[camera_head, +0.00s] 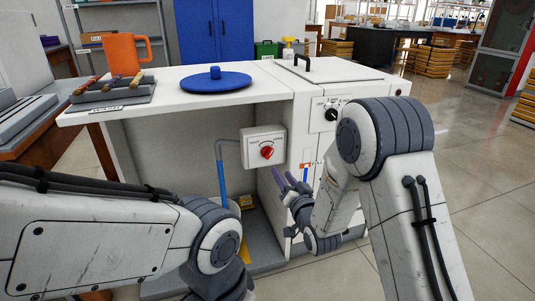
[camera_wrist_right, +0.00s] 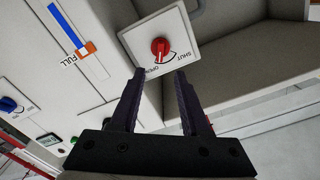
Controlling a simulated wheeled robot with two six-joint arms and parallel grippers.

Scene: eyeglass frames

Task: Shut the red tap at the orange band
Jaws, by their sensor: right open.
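The red tap (camera_head: 267,153) is a small knob on a white box under the counter. In the right wrist view the tap (camera_wrist_right: 160,47) sits ahead of the fingertips, with OPEN and SHUT printed beside it; its pointer seems on the OPEN side. The orange band (camera_head: 305,166) crosses a gauge on the cabinet front. In the right wrist view the band (camera_wrist_right: 89,47) is by a FULL label, and the blue column reaches about up to it. My right gripper (camera_head: 291,179) is open and empty, apart from the tap; its fingers (camera_wrist_right: 159,78) straddle empty space. My left gripper is out of view.
The white counter (camera_head: 165,80) above holds a blue round lid (camera_head: 215,83), an orange mug (camera_head: 125,53) and a grey tray. A black knob (camera_head: 331,114) is on the cabinet front.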

